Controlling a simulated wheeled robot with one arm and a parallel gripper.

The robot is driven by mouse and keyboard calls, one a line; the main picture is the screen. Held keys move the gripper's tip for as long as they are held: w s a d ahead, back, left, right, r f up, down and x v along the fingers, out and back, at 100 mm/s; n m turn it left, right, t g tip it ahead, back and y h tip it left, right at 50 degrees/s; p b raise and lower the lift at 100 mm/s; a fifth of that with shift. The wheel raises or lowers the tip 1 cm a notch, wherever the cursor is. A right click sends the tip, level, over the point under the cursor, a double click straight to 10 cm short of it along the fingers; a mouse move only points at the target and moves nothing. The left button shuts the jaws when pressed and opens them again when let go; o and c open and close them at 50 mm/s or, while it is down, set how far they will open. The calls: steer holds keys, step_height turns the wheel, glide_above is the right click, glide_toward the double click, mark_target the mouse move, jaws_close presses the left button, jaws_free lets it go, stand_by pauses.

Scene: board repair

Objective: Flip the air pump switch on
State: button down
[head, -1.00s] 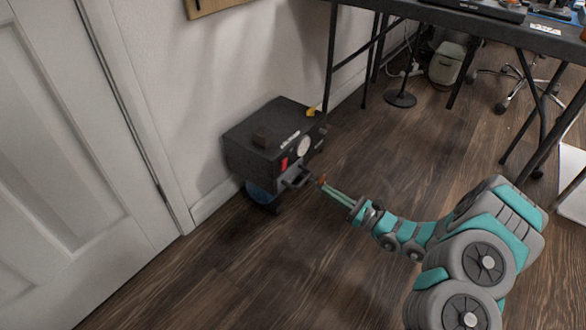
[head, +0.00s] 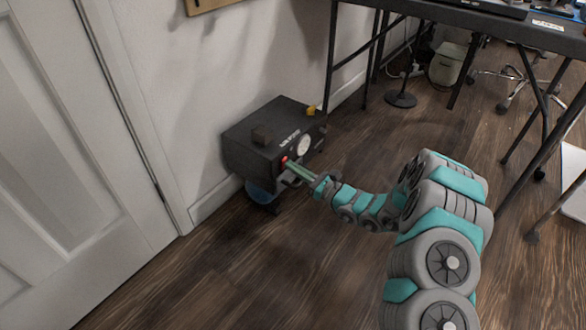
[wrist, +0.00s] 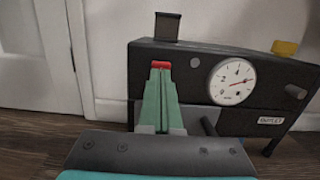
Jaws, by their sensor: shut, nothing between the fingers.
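The air pump (head: 262,148) is a dark box on the floor against the white wall, with a round white gauge (wrist: 232,80) on its front. Its red switch (wrist: 161,65) shows at the upper left of the front panel in the wrist view, just beyond my fingertips. My gripper (wrist: 160,72) has green fingers, closed together and empty, pointing at the switch. In the head view my gripper (head: 288,163) reaches the front panel from the right, at the switch. The fingers cover the lower part of the switch, so I cannot tell its position or whether they touch it.
A yellow knob (wrist: 285,47) and a black block (wrist: 167,26) stand on top of the pump. A white door (head: 80,150) is at left, a black table (head: 470,22) at right. The wood floor between is clear.

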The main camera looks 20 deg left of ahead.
steer(key=shift+w+a, duration=0.1)
steer(key=shift+a, duration=0.1)
steer(key=shift+a+r, duration=0.1)
steer(key=shift+a+r, duration=0.1)
steer(key=shift+r, duration=0.1)
steer(key=shift+f+h, duration=0.2)
steer(key=shift+h, duration=0.1)
steer(key=r+p+v, duration=0.2)
steer(key=r+v, duration=0.1)
steer(key=v, duration=1)
steer(key=shift+d, duration=0.55)
steer(key=shift+r, duration=0.15)
